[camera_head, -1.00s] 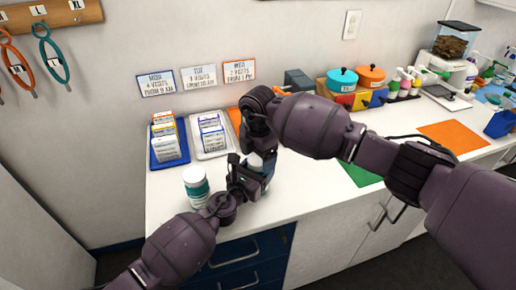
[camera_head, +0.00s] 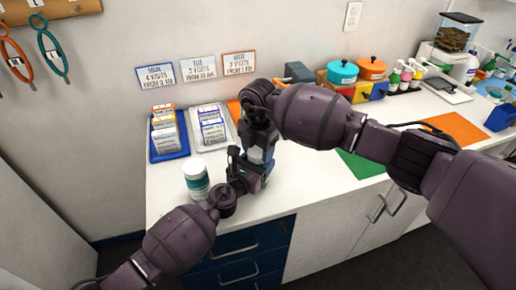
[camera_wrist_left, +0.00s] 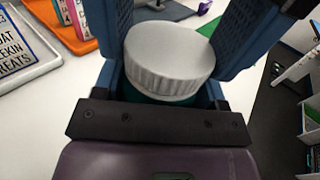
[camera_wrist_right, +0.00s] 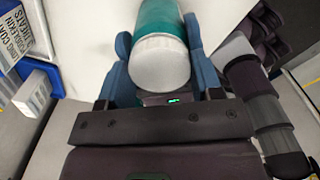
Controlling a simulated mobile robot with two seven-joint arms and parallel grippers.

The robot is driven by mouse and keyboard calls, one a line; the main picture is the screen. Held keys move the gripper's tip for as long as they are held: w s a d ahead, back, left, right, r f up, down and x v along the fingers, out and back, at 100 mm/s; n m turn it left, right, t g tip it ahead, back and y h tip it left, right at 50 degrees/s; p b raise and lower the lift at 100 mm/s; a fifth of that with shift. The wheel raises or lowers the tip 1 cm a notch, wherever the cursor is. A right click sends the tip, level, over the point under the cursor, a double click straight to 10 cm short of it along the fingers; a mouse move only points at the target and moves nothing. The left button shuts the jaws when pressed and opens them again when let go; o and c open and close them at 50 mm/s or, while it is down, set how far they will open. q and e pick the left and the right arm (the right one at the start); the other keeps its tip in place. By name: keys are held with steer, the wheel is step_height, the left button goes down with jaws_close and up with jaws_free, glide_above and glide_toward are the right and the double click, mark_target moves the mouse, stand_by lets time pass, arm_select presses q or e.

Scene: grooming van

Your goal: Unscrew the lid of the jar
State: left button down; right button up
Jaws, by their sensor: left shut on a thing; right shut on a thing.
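A jar with a white ribbed lid (camera_wrist_left: 170,50) and a teal body sits between the fingers of my left gripper (camera_wrist_left: 170,40), which is shut on it. In the right wrist view a white lid (camera_wrist_right: 160,65) with a teal body (camera_wrist_right: 162,16) beyond it lies between the fingers of my right gripper (camera_wrist_right: 160,40), shut on it. In the head view my right gripper (camera_head: 258,138) comes down from above, close over my left gripper (camera_head: 246,170); together they hide most of the held jar. Another white-and-teal jar (camera_head: 196,178) stands upright on the counter beside my left wrist.
A blue tray (camera_head: 185,151) and a grey tray (camera_head: 222,145) of cards stand behind the grippers. A green mat (camera_head: 362,166) and an orange mat (camera_head: 457,130) lie to the right. The counter's front edge and blue drawers (camera_head: 240,255) are below.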

steer(key=n, duration=0.4)
steer(key=shift+n, duration=0.3)
steer(key=o, duration=1)
steer(key=shift+r, duration=0.1)
steer(key=shift+r, duration=2.2)
steer(key=shift+c, duration=0.2)
steer(key=shift+r+m, duration=1.1)
steer(key=shift+r, duration=0.4)
steer(key=shift+f, duration=3.8)
